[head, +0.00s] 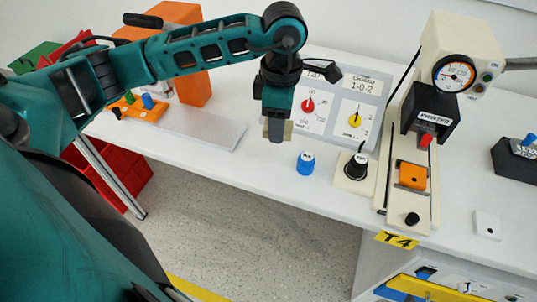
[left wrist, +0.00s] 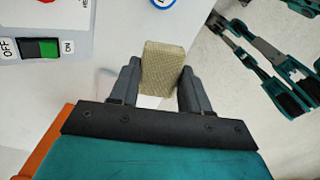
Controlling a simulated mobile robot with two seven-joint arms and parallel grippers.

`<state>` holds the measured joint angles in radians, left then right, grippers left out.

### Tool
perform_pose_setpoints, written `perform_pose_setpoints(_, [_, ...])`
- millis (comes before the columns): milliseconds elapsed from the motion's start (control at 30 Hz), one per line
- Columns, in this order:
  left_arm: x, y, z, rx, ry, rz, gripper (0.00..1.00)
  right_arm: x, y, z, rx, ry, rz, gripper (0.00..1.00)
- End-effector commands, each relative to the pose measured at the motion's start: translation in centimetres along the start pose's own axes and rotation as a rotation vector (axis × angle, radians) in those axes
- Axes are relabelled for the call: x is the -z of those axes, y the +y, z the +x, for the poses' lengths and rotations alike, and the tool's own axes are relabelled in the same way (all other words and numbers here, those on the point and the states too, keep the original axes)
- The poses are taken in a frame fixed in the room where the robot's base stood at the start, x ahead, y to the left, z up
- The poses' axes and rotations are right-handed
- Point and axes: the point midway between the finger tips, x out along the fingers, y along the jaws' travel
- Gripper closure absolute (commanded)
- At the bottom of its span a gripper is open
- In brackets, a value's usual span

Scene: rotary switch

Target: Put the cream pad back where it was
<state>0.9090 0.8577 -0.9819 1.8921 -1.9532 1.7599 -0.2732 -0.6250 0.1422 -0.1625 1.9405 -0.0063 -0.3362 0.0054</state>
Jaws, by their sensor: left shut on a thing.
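My left gripper (head: 277,132) hangs from above over the white table, in front of the grey control panel (head: 345,95). It is shut on the cream pad, a small block whose edge shows beside the finger (head: 288,130). In the left wrist view the cream pad (left wrist: 162,68) sits between the two fingertips of the left gripper (left wrist: 155,85), with a woven-looking face. The pad appears to be held above the table; the exact gap cannot be told. My right gripper is not in view.
A blue knob (head: 306,162) and a black knob on a cream base (head: 341,180) stand near the table's front edge. The printer press (head: 430,110) is to the right. A pale plate (head: 205,128) and orange box (head: 190,75) are left. A white tile (head: 487,225) lies far right.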

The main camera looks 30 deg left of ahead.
Motion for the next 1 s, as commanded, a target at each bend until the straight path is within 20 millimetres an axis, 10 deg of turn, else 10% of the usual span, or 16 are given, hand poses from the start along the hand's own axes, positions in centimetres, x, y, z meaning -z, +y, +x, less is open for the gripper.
perform_pose_setpoints(400, [1.5,1.3,-5.7,0.002,-0.009,-0.940,0.82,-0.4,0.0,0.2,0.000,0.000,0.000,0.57])
perform_pose_setpoints(700, [2.3,1.5,-7.9,0.007,-0.012,-1.329,0.82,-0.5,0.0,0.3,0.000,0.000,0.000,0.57])
perform_pose_setpoints(1000, [2.4,1.3,-4.1,0.012,-0.003,-1.387,0.82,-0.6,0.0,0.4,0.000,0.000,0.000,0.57])
